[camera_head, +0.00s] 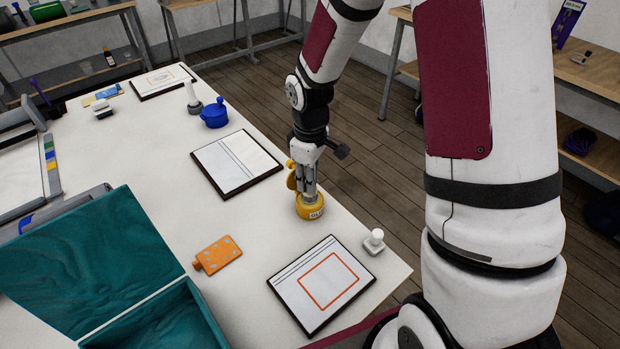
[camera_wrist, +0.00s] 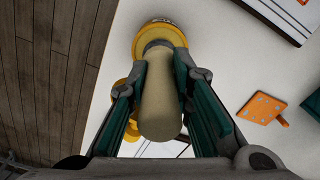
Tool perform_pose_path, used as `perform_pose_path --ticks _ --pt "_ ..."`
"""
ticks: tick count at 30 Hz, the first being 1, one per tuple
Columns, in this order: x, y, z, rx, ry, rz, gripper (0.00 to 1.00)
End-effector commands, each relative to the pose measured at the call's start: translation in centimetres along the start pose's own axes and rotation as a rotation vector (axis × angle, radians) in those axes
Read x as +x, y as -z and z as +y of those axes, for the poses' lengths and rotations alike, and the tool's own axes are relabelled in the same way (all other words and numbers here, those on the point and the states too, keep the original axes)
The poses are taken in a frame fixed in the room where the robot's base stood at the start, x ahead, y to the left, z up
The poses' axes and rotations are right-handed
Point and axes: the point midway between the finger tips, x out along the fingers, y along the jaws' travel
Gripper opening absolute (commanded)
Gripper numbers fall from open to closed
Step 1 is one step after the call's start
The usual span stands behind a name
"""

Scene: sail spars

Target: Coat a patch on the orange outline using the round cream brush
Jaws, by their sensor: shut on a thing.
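The round cream brush (camera_wrist: 160,100) shows in the wrist view as a thick cream handle between my fingers. My gripper (camera_head: 308,188) is shut on it, right above a yellow pot (camera_head: 310,208) with a pale label. The pot's yellow rim (camera_wrist: 140,42) surrounds the far end of the brush in the wrist view; the bristles are hidden, and I cannot tell how deep they sit. The orange outline (camera_head: 329,280) is a rectangle on a dark-framed white board (camera_head: 290,281) near the table's front corner. The board's edge shows in the wrist view (camera_wrist: 272,15).
A white knobbed item (camera_head: 374,241) stands right of the outlined board. An orange perforated card (camera_head: 217,255) lies left of it. A teal open box (camera_head: 160,318) fills the front left. Another board (camera_head: 236,163) and a blue pot (camera_head: 214,114) are farther back.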

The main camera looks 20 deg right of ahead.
Motion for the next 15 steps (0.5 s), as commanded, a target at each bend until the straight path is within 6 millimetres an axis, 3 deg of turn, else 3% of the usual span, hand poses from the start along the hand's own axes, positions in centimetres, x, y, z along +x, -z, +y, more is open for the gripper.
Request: perform_pose_path --ticks 8,15 --pt "0.1 -0.1 -0.1 0.0 0.002 -0.002 0.0" --pt "-1.7 -0.1 -0.1 0.001 0.001 0.0 0.0"
